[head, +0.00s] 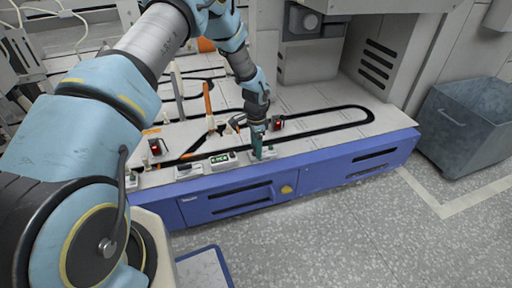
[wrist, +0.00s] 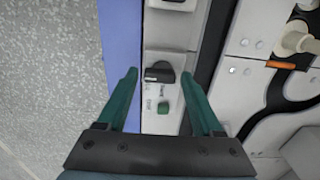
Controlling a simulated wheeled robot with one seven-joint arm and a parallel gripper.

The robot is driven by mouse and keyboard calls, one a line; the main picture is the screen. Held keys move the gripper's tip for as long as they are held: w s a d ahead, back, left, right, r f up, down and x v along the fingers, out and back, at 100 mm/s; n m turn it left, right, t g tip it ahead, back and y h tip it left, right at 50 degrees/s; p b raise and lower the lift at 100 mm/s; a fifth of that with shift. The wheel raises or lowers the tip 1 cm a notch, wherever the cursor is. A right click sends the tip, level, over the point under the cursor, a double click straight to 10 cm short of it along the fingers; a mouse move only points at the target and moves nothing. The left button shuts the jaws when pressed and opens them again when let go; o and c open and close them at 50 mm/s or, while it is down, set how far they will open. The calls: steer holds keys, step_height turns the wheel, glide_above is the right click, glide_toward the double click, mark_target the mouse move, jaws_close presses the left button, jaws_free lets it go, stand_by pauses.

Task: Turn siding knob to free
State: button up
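The siding knob (wrist: 160,72) is a black knob on a pale control plate (wrist: 150,120) in the wrist view. Small lettering sits beside it, too small to read surely, and a green button (wrist: 164,107) is on the same plate. My gripper (wrist: 159,76) is open, its two green fingers on either side of the knob with gaps visible. I cannot tell how deep the fingertips reach. In the head view my gripper (head: 258,150) points down at the control box (head: 268,155) on the bench's front edge; the knob is hidden there.
A green-lit display (head: 220,158) stands on the front edge left of my gripper. Red-lit boxes (head: 155,147) (head: 277,124) and an orange post (head: 208,100) stand near the black track (head: 335,124). A grey bin (head: 465,125) stands on the floor at right.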

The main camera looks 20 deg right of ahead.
jaws_close()
stand_by(0.3)
